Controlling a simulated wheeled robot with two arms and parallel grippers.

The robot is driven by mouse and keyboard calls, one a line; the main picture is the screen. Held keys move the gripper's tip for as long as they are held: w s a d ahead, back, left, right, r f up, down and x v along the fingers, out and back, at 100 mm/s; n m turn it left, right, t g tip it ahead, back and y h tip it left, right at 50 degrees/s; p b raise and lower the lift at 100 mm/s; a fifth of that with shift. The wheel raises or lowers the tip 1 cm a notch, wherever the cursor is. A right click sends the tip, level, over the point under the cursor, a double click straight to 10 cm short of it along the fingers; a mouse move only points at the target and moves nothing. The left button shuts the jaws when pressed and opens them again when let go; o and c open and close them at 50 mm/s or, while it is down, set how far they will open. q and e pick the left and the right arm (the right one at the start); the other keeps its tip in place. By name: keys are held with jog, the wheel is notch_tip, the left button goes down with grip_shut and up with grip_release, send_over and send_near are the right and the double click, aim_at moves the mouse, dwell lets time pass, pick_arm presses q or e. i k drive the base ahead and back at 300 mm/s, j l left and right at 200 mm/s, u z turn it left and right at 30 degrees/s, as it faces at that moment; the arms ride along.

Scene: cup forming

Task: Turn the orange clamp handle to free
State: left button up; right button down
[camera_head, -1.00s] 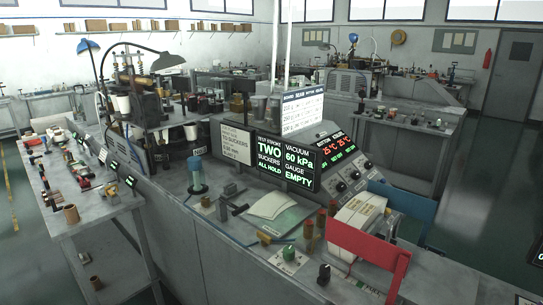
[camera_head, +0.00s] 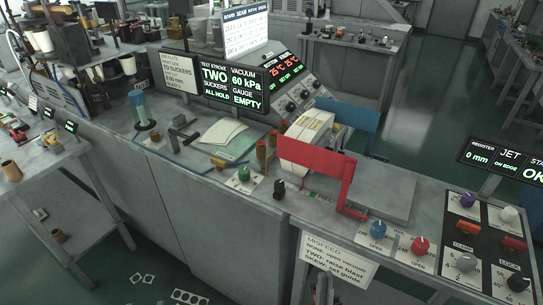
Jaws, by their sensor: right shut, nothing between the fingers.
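The orange clamp handle (camera_head: 468,228) sits on a dark control panel (camera_head: 449,213) at the right. It lies roughly crosswise, with small lettering below it that seems to read CLAMP. A second, redder handle (camera_head: 514,243) lies to its right on the same panel. My right gripper (camera_head: 320,289) shows small and dark at the bottom edge, in front of the bench and well to the left of the panel. It is shut and empty, apart from the handle. My left gripper is not in view.
Purple (camera_head: 467,200), white (camera_head: 508,214), grey (camera_head: 466,262) and black (camera_head: 517,281) knobs surround the handle. Blue (camera_head: 378,229) and red (camera_head: 420,245) knobs stand left of the panel. A red bracket (camera_head: 317,163) rises from the bench. A display (camera_head: 500,160) stands behind the panel.

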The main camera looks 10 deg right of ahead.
aim_at(466, 229)
jog(key=z, duration=1.75)
